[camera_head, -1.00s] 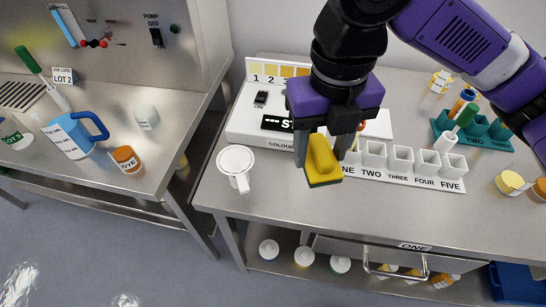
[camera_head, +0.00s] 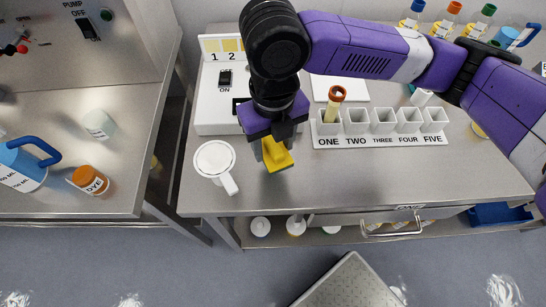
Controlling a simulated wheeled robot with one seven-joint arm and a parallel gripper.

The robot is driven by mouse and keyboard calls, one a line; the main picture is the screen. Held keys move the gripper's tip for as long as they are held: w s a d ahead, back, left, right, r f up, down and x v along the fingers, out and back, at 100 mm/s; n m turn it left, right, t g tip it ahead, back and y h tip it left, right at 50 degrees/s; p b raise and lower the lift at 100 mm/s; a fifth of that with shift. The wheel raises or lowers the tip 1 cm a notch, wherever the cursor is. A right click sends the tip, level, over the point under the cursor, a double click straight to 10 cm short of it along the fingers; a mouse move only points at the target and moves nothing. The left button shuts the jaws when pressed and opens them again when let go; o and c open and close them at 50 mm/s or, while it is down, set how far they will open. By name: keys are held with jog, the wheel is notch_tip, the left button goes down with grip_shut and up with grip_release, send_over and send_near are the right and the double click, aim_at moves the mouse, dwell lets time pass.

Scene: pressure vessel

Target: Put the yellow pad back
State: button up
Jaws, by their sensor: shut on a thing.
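The yellow pad (camera_head: 276,155) is a small yellow sponge-like block, with a dark underside visible earlier. My gripper (camera_head: 272,146) is shut on it and holds it over the front left part of the steel bench (camera_head: 340,187). The pad is to the right of the white cup (camera_head: 214,163) with a handle, and in front of the white colour instrument (camera_head: 215,104). My gripper hides part of the instrument and the upper part of the pad. I cannot tell whether the pad touches the bench top.
A gap separates the left bench (camera_head: 100,150), which bears a dye jar (camera_head: 88,181). The bench front right of the pad is clear.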

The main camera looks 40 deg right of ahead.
aim_at(274, 144)
jog(key=shift+f, duration=3.3)
jog(key=shift+f, duration=0.1)
jog(key=shift+f, duration=0.15)
jog(key=o, duration=1.3)
notch_tip(274, 144, up, 13)
jog(key=shift+f, duration=0.2)
